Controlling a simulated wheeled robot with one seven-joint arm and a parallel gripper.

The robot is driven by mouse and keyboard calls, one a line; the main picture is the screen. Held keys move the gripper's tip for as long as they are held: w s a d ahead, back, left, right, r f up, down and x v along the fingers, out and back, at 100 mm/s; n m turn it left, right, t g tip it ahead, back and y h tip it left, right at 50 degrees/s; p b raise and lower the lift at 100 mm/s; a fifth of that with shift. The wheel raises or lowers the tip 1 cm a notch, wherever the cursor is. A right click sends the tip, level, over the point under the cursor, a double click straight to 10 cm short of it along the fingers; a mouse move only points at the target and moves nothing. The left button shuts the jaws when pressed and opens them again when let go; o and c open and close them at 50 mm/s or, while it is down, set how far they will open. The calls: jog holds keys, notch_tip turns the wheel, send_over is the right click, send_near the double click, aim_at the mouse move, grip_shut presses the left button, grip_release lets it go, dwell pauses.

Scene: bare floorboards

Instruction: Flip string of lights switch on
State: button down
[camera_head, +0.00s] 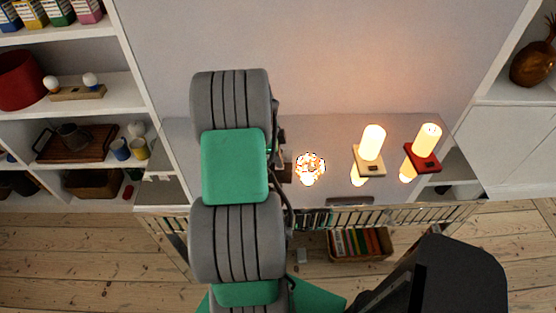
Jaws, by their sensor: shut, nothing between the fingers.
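The string of lights (309,168) shows as a glowing round cluster of small warm bulbs on the pale top of a low cabinet against the wall. It is lit. A small dark brown piece shows just left of it, partly behind my arm; I cannot tell whether it belongs to the lights. No switch can be made out. My grey and green arm stands large in the left middle of the view, just left of the lights. My gripper is not visible; the arm's end cannot be made out.
Two lit lamps, one on a cream base (369,169) and one on a red base (422,160), stand right of the lights. Shelves (75,78) stand left, a white cabinet (510,150) right. A black shape (450,280) covers the lower right. Floorboards (90,255) are bare at lower left.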

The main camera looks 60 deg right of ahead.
jog(key=w+v, duration=0.1)
jog(key=v, duration=1.2)
jog(key=shift+w+a, duration=0.4)
jog(key=shift+a, duration=0.05)
jog(key=a+f+n, duration=0.7)
jog(key=a+n, duration=0.2)
jog(key=n, duration=0.8)
jog(key=w+a+r+n+t, duration=0.2)
jog(key=w+a+r+n, duration=0.1)
jog(key=a, duration=0.8)
jog(key=w+a+r+n+t, duration=0.2)
jog(key=a+r+n, duration=0.3)
jog(key=a, duration=0.6)
jog(key=w+a+r+n+t+y, duration=0.1)
jog(key=w+a+r+n, duration=0.3)
jog(key=a, duration=0.6)
jog(key=n+t, duration=0.1)
jog(key=n, duration=0.1)
jog(key=shift+a+n, duration=0.3)
jog(key=shift+a, duration=0.1)
